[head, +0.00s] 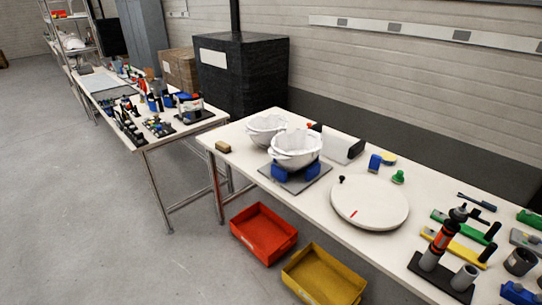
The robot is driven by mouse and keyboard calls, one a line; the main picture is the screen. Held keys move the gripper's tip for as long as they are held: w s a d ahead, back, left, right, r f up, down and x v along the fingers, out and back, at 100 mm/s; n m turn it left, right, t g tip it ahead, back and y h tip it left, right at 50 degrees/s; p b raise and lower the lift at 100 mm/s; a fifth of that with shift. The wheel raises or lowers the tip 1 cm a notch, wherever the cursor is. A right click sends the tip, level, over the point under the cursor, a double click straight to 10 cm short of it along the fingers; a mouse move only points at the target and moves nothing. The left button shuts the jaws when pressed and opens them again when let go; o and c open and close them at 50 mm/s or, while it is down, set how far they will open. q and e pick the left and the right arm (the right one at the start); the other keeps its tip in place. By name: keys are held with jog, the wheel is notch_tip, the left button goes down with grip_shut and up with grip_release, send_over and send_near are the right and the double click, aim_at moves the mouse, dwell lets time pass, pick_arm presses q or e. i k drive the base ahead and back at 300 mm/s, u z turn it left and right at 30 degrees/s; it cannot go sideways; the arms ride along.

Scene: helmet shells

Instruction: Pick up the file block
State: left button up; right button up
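I cannot tell for sure which thing is the file block. A small tan-brown block (223,147) lies at the near left corner of the white table (425,190), apart from other things. A small upright blue block (374,163) stands near the back of the same table, beside a yellow piece (388,157). Neither of my grippers is in view.
Two white helmet shells (296,146) (267,127) sit near the tan block, the front one on a blue stand. A round white disc (369,202) and a tool rack (441,275) are further right. Red (263,233) and yellow (324,276) bins stand below.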

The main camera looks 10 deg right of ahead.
aim_at(222, 147)
jog(key=u, duration=0.4)
jog(key=k, duration=1.05)
jog(key=u, duration=0.85)
jog(key=i, duration=2.1)
jog(key=z, duration=0.65)
jog(key=i, duration=1.05)
jog(key=z, duration=1.75)
jog(key=i, duration=0.8)
jog(key=z, duration=0.75)
